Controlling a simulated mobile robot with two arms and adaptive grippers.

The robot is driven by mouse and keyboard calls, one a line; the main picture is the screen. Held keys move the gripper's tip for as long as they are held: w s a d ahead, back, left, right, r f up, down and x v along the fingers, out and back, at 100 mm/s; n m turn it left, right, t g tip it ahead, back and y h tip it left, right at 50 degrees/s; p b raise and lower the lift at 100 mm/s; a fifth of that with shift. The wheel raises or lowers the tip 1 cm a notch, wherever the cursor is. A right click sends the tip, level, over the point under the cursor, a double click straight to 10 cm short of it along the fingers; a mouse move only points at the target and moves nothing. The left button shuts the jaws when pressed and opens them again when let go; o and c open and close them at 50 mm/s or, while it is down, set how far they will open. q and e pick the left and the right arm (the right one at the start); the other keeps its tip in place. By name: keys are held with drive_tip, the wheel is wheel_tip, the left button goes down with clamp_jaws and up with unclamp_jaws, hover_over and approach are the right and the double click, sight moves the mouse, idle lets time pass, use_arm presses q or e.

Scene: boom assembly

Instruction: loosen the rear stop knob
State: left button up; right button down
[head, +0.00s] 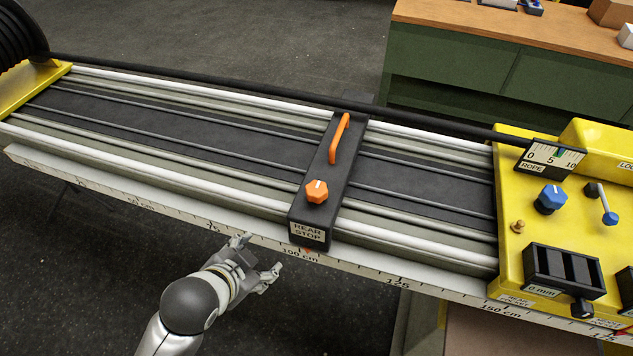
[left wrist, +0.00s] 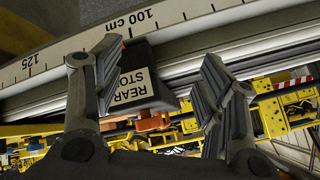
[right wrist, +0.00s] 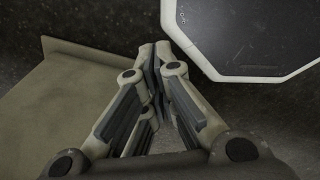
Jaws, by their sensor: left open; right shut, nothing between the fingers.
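The rear stop (head: 324,176) is a dark block across the rail, with a "REAR STOP" label at its near end. On it sit an orange faceted knob (head: 317,191) with a white mark and an orange bar handle (head: 340,138). My left gripper (head: 259,258) is open and empty, below and left of the label end, apart from the knob. In the left wrist view the label end of the stop (left wrist: 142,85) shows between the open fingers, and an orange part, perhaps the knob, is partly hidden behind it. My right gripper (right wrist: 156,75) is shut and empty, away from the rail.
A centimetre scale (head: 350,265) runs along the rail's near edge. A yellow panel (head: 515,245) with a blue knob (head: 550,199) and a rope gauge (head: 552,158) stands at the right. A black rod (head: 250,88) runs along the far side. A green cabinet (head: 450,75) stands behind.

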sight(315, 189)
use_arm(q)
drive_tip(key=w+d+r+m+t+h, duration=0.1)
drive_tip(key=w+d+r+m+h, duration=0.5)
drive_tip(key=m, duration=0.7)
drive_tip(key=w+d+r+m+t+h, duration=0.1)
drive_tip(key=w+d+r+m+h, duration=0.3)
drive_tip(key=d+m, duration=0.6)
drive_tip(key=a+m, duration=0.1)
drive_tip(key=m, duration=0.2)
drive_tip(key=a+m+g, duration=0.1)
drive_tip(key=a+m, duration=0.1)
drive_tip(key=m, duration=0.2)
drive_tip(key=s+a+f+m+g, duration=0.1)
drive_tip(key=a+m, duration=0.1)
drive_tip(key=m, duration=0.1)
drive_tip(key=shift+a, duration=0.25)
drive_tip(key=w+a+m+g, duration=0.1)
drive_tip(key=a+m+g, duration=0.1)
drive_tip(key=a+m, duration=0.45)
drive_tip(key=x, duration=0.6)
drive_tip(key=f+p+x, duration=0.1)
drive_tip(key=x, duration=0.2)
drive_tip(key=shift+w+a+f, duration=0.1)
drive_tip(key=shift+w+a, duration=0.05)
drive_tip(key=shift+a, duration=0.05)
drive_tip(key=shift+w+d+f, duration=0.3)
drive_tip(key=shift+d, duration=0.25)
use_arm(e)
drive_tip(key=shift+w+a+r, duration=0.55)
drive_tip(key=shift+w+r, duration=0.05)
